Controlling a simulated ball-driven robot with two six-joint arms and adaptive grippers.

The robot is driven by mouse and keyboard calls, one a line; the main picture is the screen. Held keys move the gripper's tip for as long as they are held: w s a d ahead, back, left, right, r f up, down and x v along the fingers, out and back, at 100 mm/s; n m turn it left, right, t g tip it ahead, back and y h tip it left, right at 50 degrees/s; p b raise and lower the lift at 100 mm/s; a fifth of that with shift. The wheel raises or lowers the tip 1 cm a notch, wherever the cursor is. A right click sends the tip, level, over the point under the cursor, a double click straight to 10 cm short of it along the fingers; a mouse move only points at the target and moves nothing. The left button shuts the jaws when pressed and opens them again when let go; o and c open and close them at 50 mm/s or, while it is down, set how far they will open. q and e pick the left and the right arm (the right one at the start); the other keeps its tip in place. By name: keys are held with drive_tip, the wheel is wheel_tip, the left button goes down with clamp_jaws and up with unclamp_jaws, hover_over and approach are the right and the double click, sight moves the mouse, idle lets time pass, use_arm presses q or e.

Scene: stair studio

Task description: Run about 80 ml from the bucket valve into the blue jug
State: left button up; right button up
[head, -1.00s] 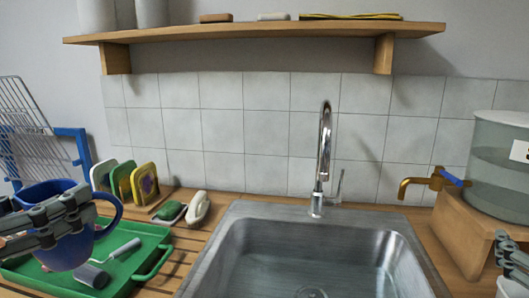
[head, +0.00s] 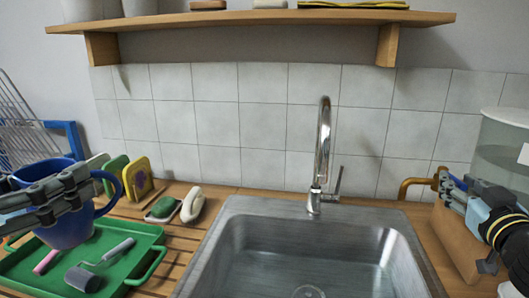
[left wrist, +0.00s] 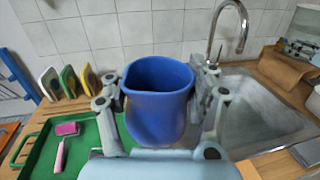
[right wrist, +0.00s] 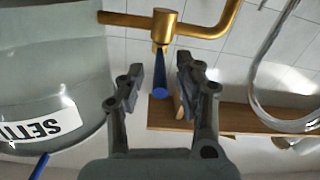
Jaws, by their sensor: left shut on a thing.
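The blue jug (head: 70,228) is upright over the green tray at the left. My left gripper (left wrist: 158,92) is shut on the jug's sides. The jug's inside is dark in the left wrist view, and I cannot tell whether it holds liquid. The clear bucket (head: 503,150) stands on a wooden block at the right. Its brass valve (head: 412,184) points left toward the sink. In the right wrist view, the valve's blue lever (right wrist: 160,78) lies between the fingers of my right gripper (right wrist: 157,85), with gaps on both sides. That gripper is open.
The steel sink (head: 300,240) with its chrome tap (head: 323,155) lies between jug and valve. The green tray (head: 140,238) holds small rollers. A wooden shelf (head: 250,20) runs above.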

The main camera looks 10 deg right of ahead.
drive_tip(key=shift+w+d, duration=0.15)
drive_tip(key=shift+w, duration=0.4)
clamp_jaws()
